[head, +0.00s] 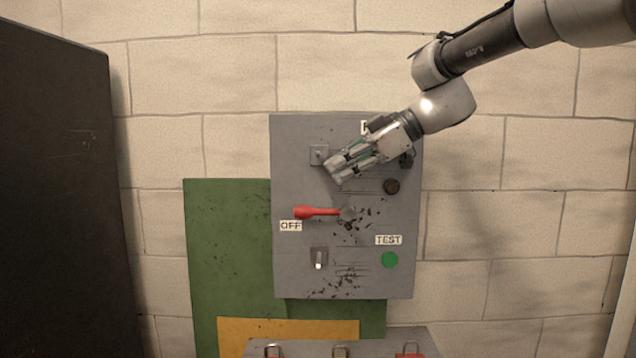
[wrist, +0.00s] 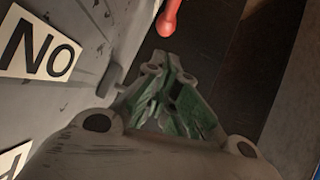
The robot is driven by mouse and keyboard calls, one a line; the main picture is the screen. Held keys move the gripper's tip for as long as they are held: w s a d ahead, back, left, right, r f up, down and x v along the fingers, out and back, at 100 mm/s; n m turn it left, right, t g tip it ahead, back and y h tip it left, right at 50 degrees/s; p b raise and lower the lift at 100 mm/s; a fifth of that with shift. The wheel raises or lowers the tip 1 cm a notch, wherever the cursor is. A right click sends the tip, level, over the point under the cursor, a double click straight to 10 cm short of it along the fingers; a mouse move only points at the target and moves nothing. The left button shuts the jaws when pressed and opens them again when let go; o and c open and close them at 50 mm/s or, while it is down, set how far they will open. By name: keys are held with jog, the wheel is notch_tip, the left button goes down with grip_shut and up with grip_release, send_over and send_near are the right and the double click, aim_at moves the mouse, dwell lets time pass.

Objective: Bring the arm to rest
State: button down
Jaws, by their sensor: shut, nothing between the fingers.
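My gripper (head: 333,172) is in front of the upper part of a grey panel (head: 290,267) on the wall, beside a small square switch plate (head: 319,155). Its fingers are together with nothing between them. In the wrist view the closed fingertips (wrist: 158,66) point toward the red handle. My arm reaches in from the upper right. The gripper hides part of the label at the panel's top.
The panel bears a red lever (head: 315,212) pointing left by the OFF label (head: 291,226), a dark knob (head: 391,187), a green button (head: 390,260) under TEST, and a lower toggle (head: 318,261). A dark cabinet (head: 60,190) stands left. A grey box (head: 400,343) is below.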

jog(key=s+d+f+m+h, duration=0.3)
jog(key=d+f+m+h, duration=0.1)
jog(key=d+f+m, duration=0.6)
jog(key=s+d+f+m+t+h, duration=0.1)
jog(key=s+d+f+m+h, duration=0.2)
jog(key=s+d, duration=0.7)
jog(key=s+d+f+m+t+h, duration=0.1)
jog(key=s+d+f+m+h, duration=0.3)
jog(key=s+d, duration=0.6)
jog(key=shift+d+f+m, duration=0.45)
jog(key=shift+d+m, duration=0.1)
jog(key=shift+m, duration=0.15)
